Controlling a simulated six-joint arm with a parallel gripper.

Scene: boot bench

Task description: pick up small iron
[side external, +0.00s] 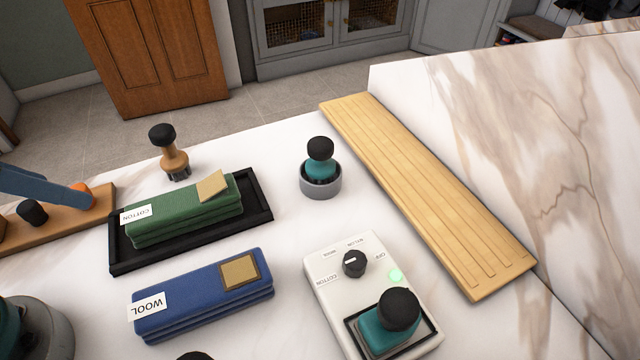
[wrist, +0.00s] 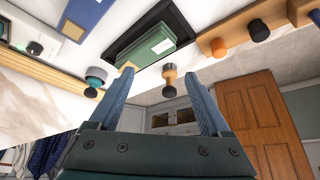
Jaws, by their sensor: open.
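Two small teal irons with black knobs show in the side external view. One iron (side external: 386,325) sits in the framed pad of a white control unit (side external: 330,285) at the front. The other (side external: 320,163) stands in a round grey holder (side external: 321,186) behind it; it also shows in the wrist view (wrist: 95,81). I cannot tell which is the task's small iron. My gripper (wrist: 157,76) is open and empty in the wrist view. In the side external view a blue finger (side external: 40,185) shows at the left edge, far from both irons.
A green cloth stack labelled COTTON (side external: 185,215) lies in a black tray (side external: 118,260). A blue WOOL stack (side external: 190,300) lies in front. A wooden-handled brush (side external: 174,160) stands behind. A wooden rack (side external: 95,205) is left, a slatted board (side external: 430,195) right. A larger teal object (side external: 10,330) is cut off.

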